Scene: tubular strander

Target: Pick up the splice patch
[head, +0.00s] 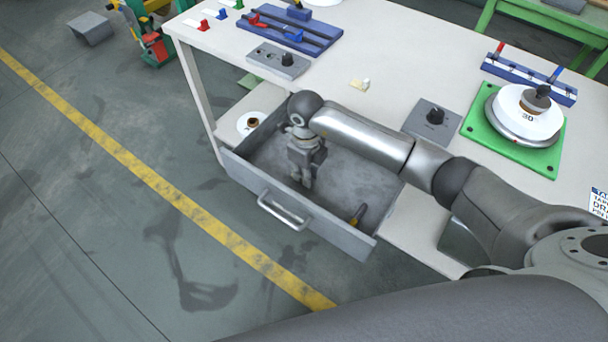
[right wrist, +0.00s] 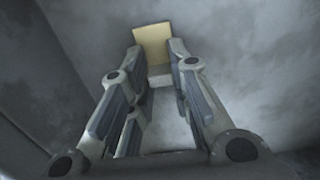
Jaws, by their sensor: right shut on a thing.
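The splice patch (right wrist: 153,44) is a small tan, flat piece with a paler part below it, seen at my fingertips in the right wrist view. My right gripper (head: 306,184) reaches down into the open grey drawer (head: 347,170), and it also shows in the right wrist view (right wrist: 159,70). Its fingers are shut on the patch, one on each side. In the head view the patch is hidden by the gripper. My left gripper is not in view.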

